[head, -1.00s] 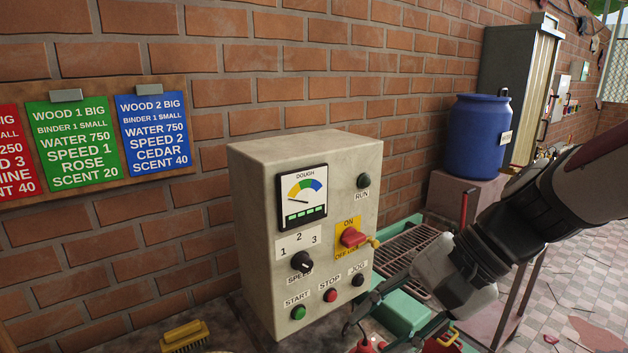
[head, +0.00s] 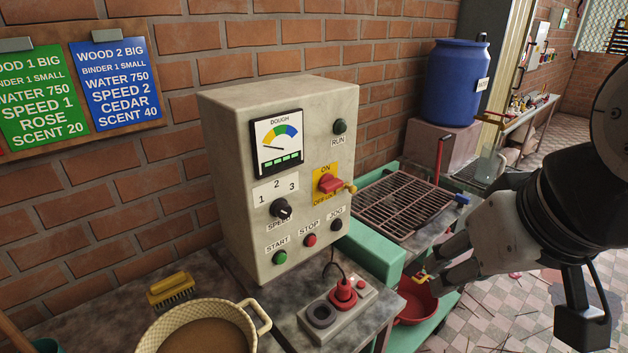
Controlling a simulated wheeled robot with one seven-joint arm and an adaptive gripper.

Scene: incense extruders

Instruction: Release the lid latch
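A brown barred lid (head: 400,205) lies flat and closed on the green machine (head: 368,250), right of the control box. No part is labelled as its latch. A small blue part (head: 462,200) sits by the lid's right corner, and a small yellow-and-red part (head: 423,278) shows in front of the machine above a red bowl (head: 415,300). My gripper (head: 446,266) is in front of the machine, below the lid, its fingers pointing left. The fingertips are close to the yellow-and-red part; contact and finger gap are unclear.
The control box (head: 285,180) has a red switch (head: 330,184) and buttons. A grey block with a red plug (head: 344,292), a basket (head: 185,318) and a brush (head: 172,290) stand on the table. A blue barrel (head: 455,85) is behind.

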